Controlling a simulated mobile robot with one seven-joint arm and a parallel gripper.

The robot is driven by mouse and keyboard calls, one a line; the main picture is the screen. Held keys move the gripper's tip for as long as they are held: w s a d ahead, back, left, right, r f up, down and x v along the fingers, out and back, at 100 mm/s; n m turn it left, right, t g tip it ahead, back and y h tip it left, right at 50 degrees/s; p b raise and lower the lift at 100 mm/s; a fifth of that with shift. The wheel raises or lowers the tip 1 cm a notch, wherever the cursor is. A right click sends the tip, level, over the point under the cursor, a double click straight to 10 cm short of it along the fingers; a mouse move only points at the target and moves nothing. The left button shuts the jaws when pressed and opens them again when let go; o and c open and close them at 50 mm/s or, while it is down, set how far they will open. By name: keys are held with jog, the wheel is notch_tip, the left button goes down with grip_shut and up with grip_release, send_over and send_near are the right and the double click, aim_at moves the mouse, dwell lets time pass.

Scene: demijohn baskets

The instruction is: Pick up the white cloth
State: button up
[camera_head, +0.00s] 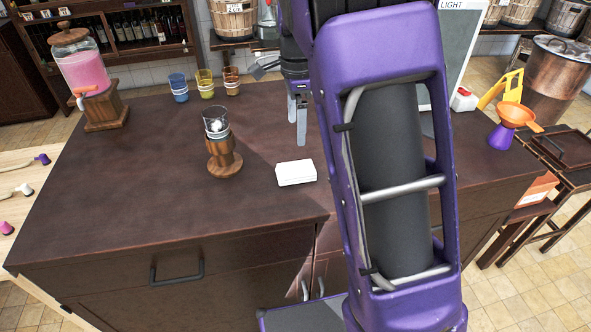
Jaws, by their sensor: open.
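A white cloth (296,173), which looks like a folded block, lies on the dark brown counter (130,190) near its front edge, left of my purple arm. My gripper (298,132) hangs above the counter behind the cloth, with its grey fingers pointing down. It is open, apart from the cloth, and nothing shows between the fingers. My arm link hides part of the counter to the right.
A wooden stand with a glass (217,122) is left of the cloth. Three coloured cups (204,83) and a pink drink dispenser (84,71) stand farther back. An orange funnel (517,114) is at the right. The counter's left front is clear.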

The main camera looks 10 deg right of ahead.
aim_at(296, 168)
notch_tip(296, 168, down, 13)
jog(key=shift+w+f+b, duration=0.1)
jog(key=shift+f+b, duration=0.05)
jog(key=shift+b, duration=0.5)
jog(key=c, duration=1.2)
